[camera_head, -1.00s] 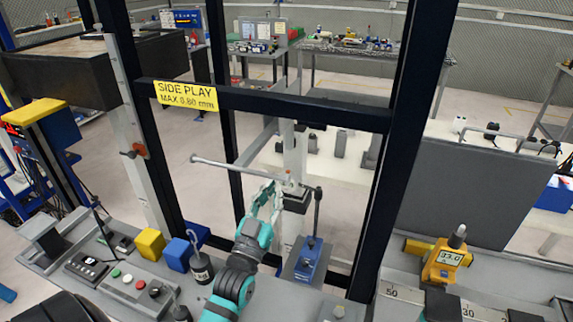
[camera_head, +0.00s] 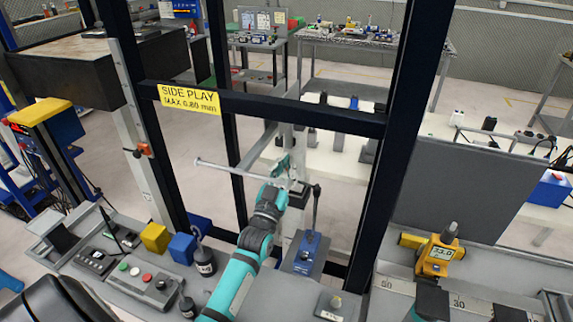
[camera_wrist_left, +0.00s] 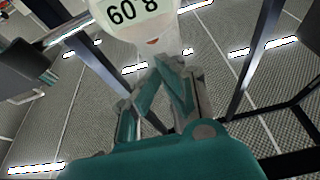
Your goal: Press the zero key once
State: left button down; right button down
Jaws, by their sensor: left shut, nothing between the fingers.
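A pale gauge (camera_wrist_left: 136,14) with a digital display reading about "60 8" is at the top of the left wrist view, partly cut off by the frame edge. A small orange-brown key (camera_wrist_left: 152,41) sits below the display; no label on it can be read. My left gripper (camera_wrist_left: 167,68) is shut and empty, its fingertips just below that key in the picture. I cannot tell whether they touch it. In the head view my left gripper (camera_head: 285,163) reaches into the dark frame, beside the horizontal rod, and largely hides the gauge.
Dark frame posts (camera_head: 389,150) and a crossbar (camera_head: 300,112) surround the reach. A blue lever fixture (camera_head: 306,255) stands right of my left arm. Yellow (camera_head: 154,237) and blue blocks, a weight and a button box (camera_head: 143,283) are left.

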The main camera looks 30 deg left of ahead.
pick_arm(q)
jog(key=shift+f, duration=0.6)
pick_arm(e)
jog(key=shift+s+d+r, duration=0.1)
jog(key=shift+s+d, duration=0.4)
